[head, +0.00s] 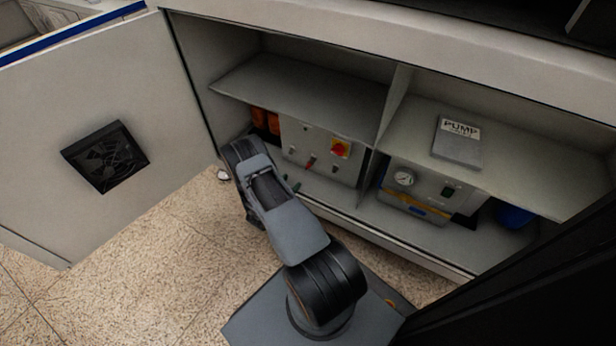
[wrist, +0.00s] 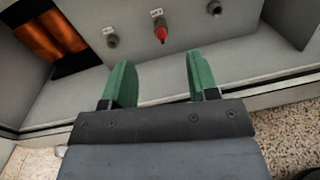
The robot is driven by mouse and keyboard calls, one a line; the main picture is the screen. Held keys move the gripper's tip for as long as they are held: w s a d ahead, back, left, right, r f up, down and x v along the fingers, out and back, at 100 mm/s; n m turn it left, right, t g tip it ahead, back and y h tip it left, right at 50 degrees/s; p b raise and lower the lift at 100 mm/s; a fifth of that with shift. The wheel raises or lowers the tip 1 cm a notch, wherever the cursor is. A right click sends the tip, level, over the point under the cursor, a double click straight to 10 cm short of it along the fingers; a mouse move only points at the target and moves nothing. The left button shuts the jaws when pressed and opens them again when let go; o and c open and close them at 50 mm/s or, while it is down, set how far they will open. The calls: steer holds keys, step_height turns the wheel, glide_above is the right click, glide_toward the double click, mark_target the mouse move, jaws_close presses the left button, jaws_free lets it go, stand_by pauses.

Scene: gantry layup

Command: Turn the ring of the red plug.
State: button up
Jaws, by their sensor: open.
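The red plug (wrist: 161,35) sticks out of a grey panel (wrist: 185,55) in the wrist view, between two grey sockets or plugs. It also shows small in the head view (head: 309,163), low on the panel. Its ring is too small to make out clearly. My gripper (wrist: 157,75) has two green fingers, open and empty, with the fingertips below the red plug in the picture and apart from it. In the head view my arm reaches into the cabinet's left bay and the fingers (head: 291,184) show only in part.
A grey plug (wrist: 112,41) stands left of the red one and another (wrist: 214,8) right. Orange parts (wrist: 50,45) fill the left side. A shelf (head: 300,90) hangs above; an open door (head: 90,130) stands left.

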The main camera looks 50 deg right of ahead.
mark_target(307, 168)
steer(key=shift+n+t, duration=0.6)
steer(key=w+d+f+b, duration=0.1)
steer(key=d, duration=0.3)
steer(key=d+f+b, duration=0.1)
steer(key=d+b, duration=0.1)
steer(key=d, duration=0.1)
steer(key=w+d+f+b, duration=0.1)
steer(key=d+f+b, duration=0.1)
steer(key=d, duration=0.2)
steer(key=shift+w+d, duration=0.3)
steer(key=shift+d, duration=0.05)
steer(key=shift+x, duration=0.8)
steer(key=shift+r, duration=0.15)
steer(key=shift+c, duration=0.3)
steer(key=shift+a, duration=0.1)
steer(key=c, duration=0.9)
